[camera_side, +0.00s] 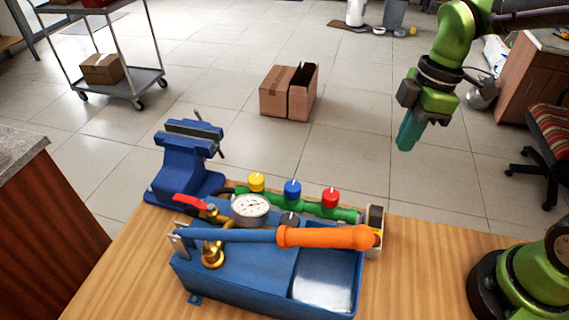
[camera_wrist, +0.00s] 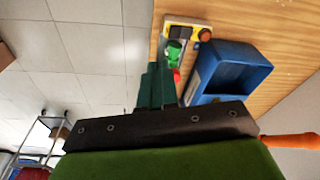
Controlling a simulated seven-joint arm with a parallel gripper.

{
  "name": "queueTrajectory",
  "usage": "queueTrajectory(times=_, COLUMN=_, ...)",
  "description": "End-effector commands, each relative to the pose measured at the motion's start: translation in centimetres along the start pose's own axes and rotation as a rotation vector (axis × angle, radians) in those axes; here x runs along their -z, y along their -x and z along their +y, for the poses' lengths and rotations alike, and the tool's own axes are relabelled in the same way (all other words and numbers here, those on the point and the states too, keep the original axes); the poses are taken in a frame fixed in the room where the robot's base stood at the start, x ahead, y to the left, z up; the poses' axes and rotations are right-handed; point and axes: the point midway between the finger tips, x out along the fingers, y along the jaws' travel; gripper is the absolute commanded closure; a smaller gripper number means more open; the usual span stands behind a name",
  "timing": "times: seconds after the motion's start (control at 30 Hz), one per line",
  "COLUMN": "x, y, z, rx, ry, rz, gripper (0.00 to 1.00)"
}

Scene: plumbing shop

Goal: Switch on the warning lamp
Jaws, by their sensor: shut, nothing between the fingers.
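A small pale control box (camera_side: 375,218) stands on the bench beside the right end of the green pipe, seen nearly edge-on in the side view. The wrist view shows its top face (camera_wrist: 191,22) with a yellow part (camera_wrist: 167,31), a black switch (camera_wrist: 182,32) and a round orange-red lamp (camera_wrist: 205,34). I cannot tell if the lamp is lit. My gripper (camera_side: 405,145) is raised above and to the right of the box, apart from it. Its teal fingers (camera_wrist: 155,90) are shut and empty in the wrist view.
A blue pump tank (camera_side: 235,280) with an orange-handled lever (camera_side: 325,236) lies in front of the box. A green pipe with yellow, blue and red knobs (camera_side: 331,198) and a blue vise (camera_side: 188,165) stand left. Bare wooden bench (camera_side: 430,270) lies right.

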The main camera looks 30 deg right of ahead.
Motion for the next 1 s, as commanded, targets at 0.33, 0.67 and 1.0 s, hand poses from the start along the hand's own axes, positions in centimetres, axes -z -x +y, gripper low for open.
queueTrajectory(times=0.33, x=2.0, y=-0.5, z=-0.2, rx=0.163, ry=0.761, rz=0.002, gripper=1.00)
queueTrajectory(times=0.67, x=2.2, y=0.3, z=-0.8, rx=0.209, ry=1.187, rz=0.048, gripper=1.00)
queueTrajectory(times=1.0, x=2.2, y=0.3, z=-0.9, rx=0.211, ry=1.236, rz=0.054, gripper=1.00)
